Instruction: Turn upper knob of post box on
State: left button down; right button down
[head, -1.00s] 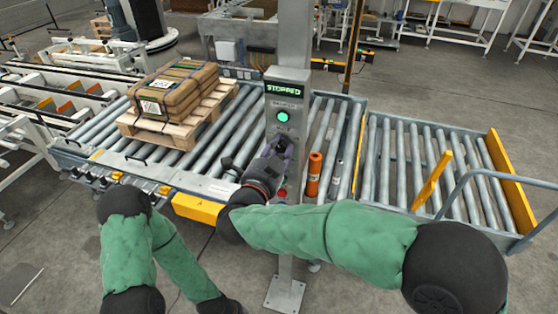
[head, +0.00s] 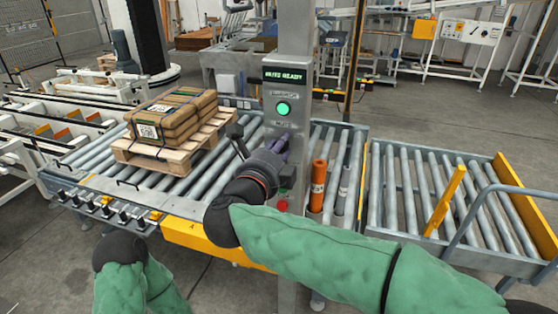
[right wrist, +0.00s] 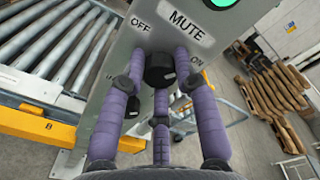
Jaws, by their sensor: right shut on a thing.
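The post box (head: 287,78) is a grey column housing with a lit green display and a round green button. In the right wrist view, its upper knob (right wrist: 160,68) is black and sits below a MUTE label, with OFF to its left and ON to its right. My right gripper (head: 275,148) has purple fingers and is shut on this knob, with fingers on both sides. The fingers partly cover the knob in the head view, and I cannot tell its exact pointer angle. My left arm's sleeve shows at bottom left; its gripper is out of view.
A red button (head: 282,206) sits low on the box. Behind it run roller conveyors (head: 405,185), with a pallet (head: 160,153) of brown sacks (head: 172,120) at left. An orange cylinder (head: 318,186) stands right of the post. A yellow bar (head: 444,202) stands further right.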

jog(key=shift+f+m+b, duration=0.1)
jog(key=shift+m+b, duration=0.65)
jog(key=shift+m, duration=0.05)
jog(key=c, duration=0.9)
grip_release()
jog(key=shift+c, duration=0.2)
jog(key=shift+s+a, duration=0.1)
jog(key=v, duration=1.1)
jog(key=shift+s, duration=0.35)
